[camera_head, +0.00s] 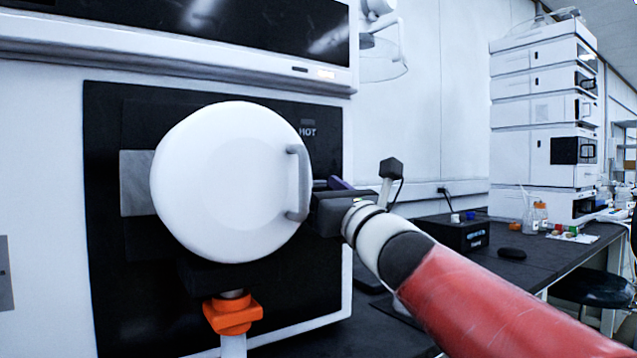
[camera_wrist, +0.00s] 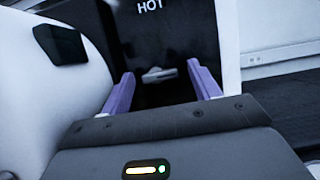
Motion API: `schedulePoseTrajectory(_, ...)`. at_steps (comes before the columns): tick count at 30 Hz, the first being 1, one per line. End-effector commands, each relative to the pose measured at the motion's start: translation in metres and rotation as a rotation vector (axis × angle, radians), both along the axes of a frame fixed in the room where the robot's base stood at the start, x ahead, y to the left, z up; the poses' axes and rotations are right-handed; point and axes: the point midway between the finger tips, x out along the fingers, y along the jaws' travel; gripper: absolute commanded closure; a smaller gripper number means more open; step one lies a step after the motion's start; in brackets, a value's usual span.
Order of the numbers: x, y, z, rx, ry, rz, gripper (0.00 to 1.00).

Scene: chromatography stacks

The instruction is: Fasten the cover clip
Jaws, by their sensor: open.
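The round white cover (camera_head: 225,185) is on the instrument's black front panel, its grey handle (camera_head: 298,183) on its right side. My gripper (camera_head: 325,184) is just right of the handle, partly hidden by it. In the wrist view, my two purple fingers (camera_wrist: 160,73) are apart, with nothing held between them. A small light grey lever, seemingly the cover clip (camera_wrist: 158,74), shows beyond and between the fingertips, against the black panel below the word HOT. Contact with it cannot be told. In the head view the clip is hidden.
An orange fitting (camera_head: 233,314) sits below the cover. A large white curved body (camera_wrist: 45,95) with a dark patch is close at the left in the wrist view. A black bench (camera_head: 530,250) carries a dark box (camera_head: 452,232) and a white instrument stack (camera_head: 543,110).

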Motion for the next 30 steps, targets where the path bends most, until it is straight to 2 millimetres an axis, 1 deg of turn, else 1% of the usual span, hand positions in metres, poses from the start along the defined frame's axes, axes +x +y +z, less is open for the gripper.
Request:
schedulePoseTrajectory(3, 0.0043, 0.0032, 0.0028, 0.001, -0.001, 0.000, 0.38)
schedulePoseTrajectory(10, 0.0047, 0.0036, 0.0024, 0.001, -0.001, 0.000, 0.38)
schedulePoseTrajectory(11, 0.0047, 0.0036, 0.0024, 0.001, -0.001, 0.000, 0.41)
schedulePoseTrajectory(18, 0.0046, 0.0034, 0.0025, 0.001, -0.001, 0.000, 0.72)
schedulePoseTrajectory(21, 0.0046, 0.0034, 0.0025, 0.001, -0.001, 0.000, 0.83)
schedulePoseTrajectory(30, 0.0050, 0.0031, 0.0016, -0.035, -0.025, 0.001, 0.83)
